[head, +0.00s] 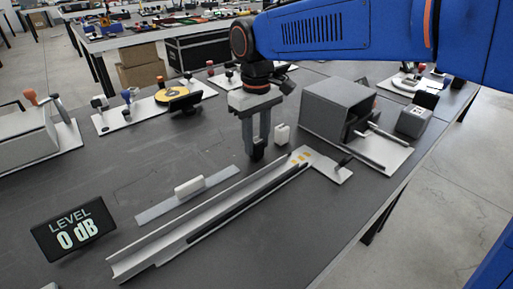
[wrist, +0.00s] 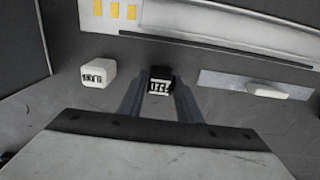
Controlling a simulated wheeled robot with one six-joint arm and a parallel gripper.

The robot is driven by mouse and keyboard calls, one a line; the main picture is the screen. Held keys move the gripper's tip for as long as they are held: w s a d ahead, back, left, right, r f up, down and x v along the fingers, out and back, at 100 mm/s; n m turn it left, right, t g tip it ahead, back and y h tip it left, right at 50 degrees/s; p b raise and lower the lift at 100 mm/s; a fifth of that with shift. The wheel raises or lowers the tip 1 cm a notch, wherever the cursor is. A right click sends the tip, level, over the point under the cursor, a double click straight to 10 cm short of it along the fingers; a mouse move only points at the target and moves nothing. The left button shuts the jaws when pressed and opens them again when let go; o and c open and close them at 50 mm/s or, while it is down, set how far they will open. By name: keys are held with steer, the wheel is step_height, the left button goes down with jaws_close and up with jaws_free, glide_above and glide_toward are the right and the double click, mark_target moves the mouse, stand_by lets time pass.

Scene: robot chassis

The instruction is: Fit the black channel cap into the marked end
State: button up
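The black channel cap (wrist: 160,79) sits between my fingertips in the wrist view, its pale ribbed face toward the camera. My gripper (head: 256,151) points down over the dark table, with both fingers against the cap's sides. I cannot tell whether the cap touches the table. The long grey channel (head: 205,218) lies diagonally, just in front of the gripper. Its far right end has yellow marks (head: 300,156), which also show at the wrist view's top left (wrist: 115,10). A white cap (head: 282,134) stands right of the gripper in the head view, and left of it in the wrist view (wrist: 97,72).
A grey open box (head: 337,106) stands right of the marked end. A flat strip with a white handle (head: 188,187) lies left of the channel. A display reading "LEVEL 0 dB" (head: 73,229) stands at the left front. Boards with knobs line the table's back.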

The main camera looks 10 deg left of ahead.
steer(key=c, duration=0.5)
steer(key=shift+r, duration=0.15)
